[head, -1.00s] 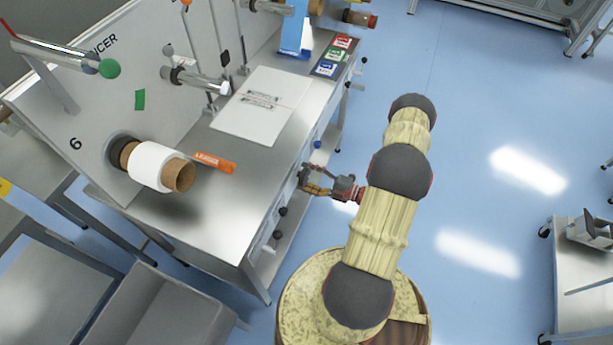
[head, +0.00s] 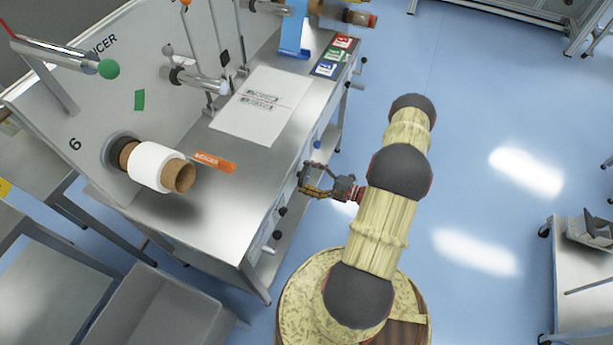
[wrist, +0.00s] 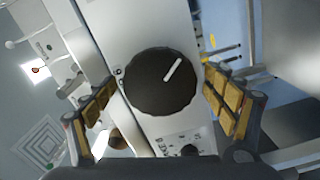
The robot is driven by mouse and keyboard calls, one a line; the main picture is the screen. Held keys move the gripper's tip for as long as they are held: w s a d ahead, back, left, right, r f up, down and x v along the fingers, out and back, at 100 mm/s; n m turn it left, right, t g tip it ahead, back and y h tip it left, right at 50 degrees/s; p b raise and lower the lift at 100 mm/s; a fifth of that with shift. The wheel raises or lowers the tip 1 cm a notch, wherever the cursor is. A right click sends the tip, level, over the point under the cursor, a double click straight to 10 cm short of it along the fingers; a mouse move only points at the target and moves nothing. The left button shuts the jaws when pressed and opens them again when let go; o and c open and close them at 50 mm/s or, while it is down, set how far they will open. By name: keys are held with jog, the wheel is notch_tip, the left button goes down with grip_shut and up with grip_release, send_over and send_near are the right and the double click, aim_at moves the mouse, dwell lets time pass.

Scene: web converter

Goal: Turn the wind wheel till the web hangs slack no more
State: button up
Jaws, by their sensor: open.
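In the wrist view a black scalloped wheel (wrist: 160,82) with a white pointer line sits on the machine's pale front panel. The line points to the upper right. My gripper (wrist: 158,92) is open, with one padded finger to the left and one to the right of the wheel, both apart from it. In the head view my gripper (head: 303,180) is at the front of the steel bench, and the wheel is hidden there. A white web roll (head: 150,166) on a brown core sits on the machine's back plate. I cannot tell how the web hangs.
The steel bench (head: 215,212) carries a white sheet (head: 262,104) and an orange label (head: 215,162). Small dark knobs (head: 277,235) line its front edge. A grey bin (head: 155,315) stands at the lower left.

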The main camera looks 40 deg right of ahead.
jog(key=v, duration=1.2)
dwell(1.0)
